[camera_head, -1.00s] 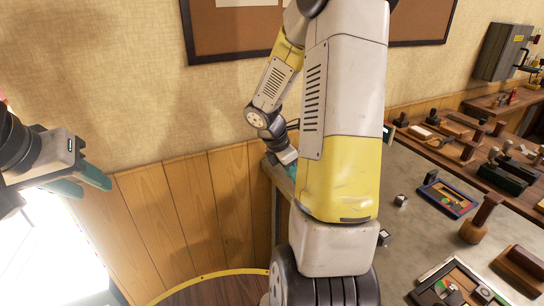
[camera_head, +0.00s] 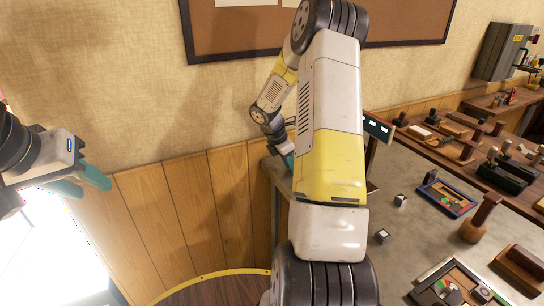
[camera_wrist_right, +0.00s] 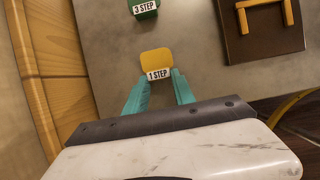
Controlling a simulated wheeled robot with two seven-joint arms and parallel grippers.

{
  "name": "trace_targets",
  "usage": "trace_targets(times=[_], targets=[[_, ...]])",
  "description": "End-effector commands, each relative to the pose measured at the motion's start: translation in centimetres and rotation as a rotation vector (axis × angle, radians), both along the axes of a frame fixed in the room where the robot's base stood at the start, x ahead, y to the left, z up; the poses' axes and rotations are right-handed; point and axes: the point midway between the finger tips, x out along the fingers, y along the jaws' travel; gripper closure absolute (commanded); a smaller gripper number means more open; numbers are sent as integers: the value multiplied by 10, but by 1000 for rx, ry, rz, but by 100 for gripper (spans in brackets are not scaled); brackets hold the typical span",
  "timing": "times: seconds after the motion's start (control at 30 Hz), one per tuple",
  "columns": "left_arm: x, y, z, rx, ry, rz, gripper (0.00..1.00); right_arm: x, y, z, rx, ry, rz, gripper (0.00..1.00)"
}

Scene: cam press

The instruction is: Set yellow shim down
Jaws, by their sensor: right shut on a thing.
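The yellow shim (camera_wrist_right: 156,62), with a white "1 STEP" label, shows in the right wrist view between the teal fingertips of my right gripper (camera_wrist_right: 158,82), which is shut on it. Grey tabletop lies behind it; I cannot tell whether the shim touches the surface. In the head view my right gripper (camera_head: 287,160) is at the table's far left corner, partly hidden by my arm, and the shim cannot be made out. My left gripper (camera_head: 88,187) is at the left, away from the table, with its teal fingers apart and empty.
A green block (camera_wrist_right: 144,8) labelled "3 STEP" stands beyond the shim on the table. A dark board (camera_wrist_right: 262,40) with a yellow-brown frame is to its right. Small white-topped cubes (camera_head: 382,236), a puzzle tray (camera_head: 446,196) and a wooden-handled stamp (camera_head: 474,228) stand farther right.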

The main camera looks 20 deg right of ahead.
Motion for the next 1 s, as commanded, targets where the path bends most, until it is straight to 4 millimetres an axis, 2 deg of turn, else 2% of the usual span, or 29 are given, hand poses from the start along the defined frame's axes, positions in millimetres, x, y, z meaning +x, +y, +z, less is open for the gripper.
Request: trace_targets(times=[0.23, 0.27, 0.37, 0.77, 0.87, 1.0], targets=[[0, 0, 0, 0, 0, 0, 64, 0, 0, -2, 0, 0, 0, 100], [0, 0, 0, 0, 0, 0, 64, 0, 0, -3, 0, 0, 0, 67], [0, 0, 0, 0, 0, 0, 64, 0, 0, -2, 0, -1, 0, 48], [0, 0, 0, 0, 0, 0, 64, 0, 1, 3, 0, -1, -1, 48], [0, 0, 0, 0, 0, 0, 64, 1, 6, 15, -1, -4, 2, 48], [0, 0, 0, 0, 0, 0, 64, 0, 17, 43, -2, -6, 1, 48]])
